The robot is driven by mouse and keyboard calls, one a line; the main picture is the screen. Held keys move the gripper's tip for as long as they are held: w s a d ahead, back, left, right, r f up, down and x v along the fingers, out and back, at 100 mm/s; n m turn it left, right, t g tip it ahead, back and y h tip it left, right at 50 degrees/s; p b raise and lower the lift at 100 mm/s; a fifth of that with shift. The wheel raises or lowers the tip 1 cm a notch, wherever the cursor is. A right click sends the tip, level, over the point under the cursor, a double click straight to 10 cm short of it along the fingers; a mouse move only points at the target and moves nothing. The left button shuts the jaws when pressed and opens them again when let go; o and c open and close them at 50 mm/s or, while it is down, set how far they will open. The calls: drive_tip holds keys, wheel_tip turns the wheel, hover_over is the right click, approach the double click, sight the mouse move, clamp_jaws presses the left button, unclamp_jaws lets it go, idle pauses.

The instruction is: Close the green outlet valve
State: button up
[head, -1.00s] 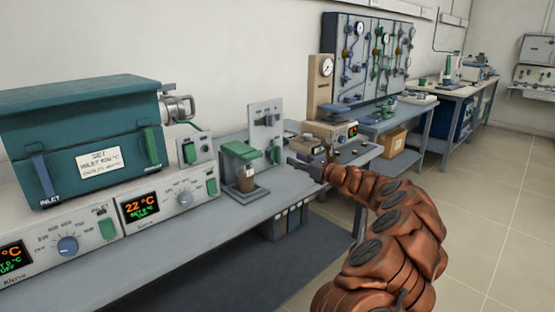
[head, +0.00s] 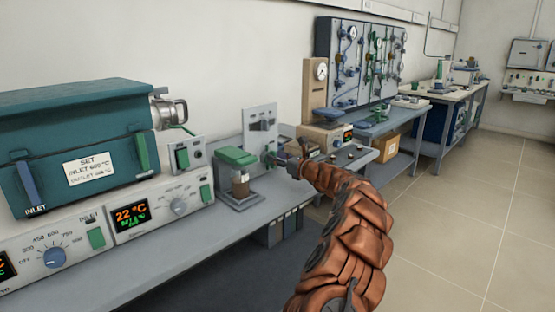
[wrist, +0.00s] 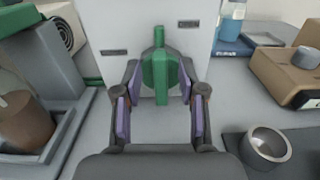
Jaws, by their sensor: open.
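A green valve knob (wrist: 160,70) with a raised upright grip bar is mounted on a grey panel (wrist: 112,72). The panel has an OPEN label at upper right and another label, too small to read, at left. In the head view the panel (head: 258,120) stands on the bench and the knob (head: 269,156) faces right. My gripper (wrist: 161,88) is open, with one finger on each side of the knob. Whether the pads touch the knob I cannot tell. In the head view my gripper (head: 287,163) is small and dark beside the panel.
Left of the panel stands a green-topped device (head: 237,157) holding a brown vessel (wrist: 22,122). A metal cup (wrist: 266,148) stands near the right finger. A tan box (wrist: 290,72) is at the right. The teal furnace (head: 85,135) is farther left on the bench.

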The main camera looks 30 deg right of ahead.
drive_tip(key=shift+c, duration=0.4)
clamp_jaws()
idle(0.4)
drive_tip(key=n+b, duration=0.1)
drive_tip(key=n, duration=0.1)
drive_tip(key=n+b, duration=0.2)
drive_tip(key=shift+a+f+n, duration=0.2)
drive_tip(key=shift+a+n, duration=0.1)
drive_tip(key=shift+a, duration=0.05)
drive_tip(key=n+b, duration=0.2)
drive_tip(key=n, duration=0.1)
drive_tip(key=n+b, duration=0.1)
drive_tip(key=b, duration=0.1)
drive_tip(key=shift+s+a+f+n, duration=0.1)
drive_tip(key=shift+a+f+n, duration=0.1)
drive_tip(key=shift+a+n, duration=0.1)
drive_tip(key=n+b, duration=0.2)
drive_tip(key=f+n+b, duration=0.1)
drive_tip(key=n+b, duration=0.2)
drive_tip(key=shift+a, duration=0.15)
drive_tip(key=shift+n+b, duration=1.4)
drive_tip(key=shift+n, duration=0.5)
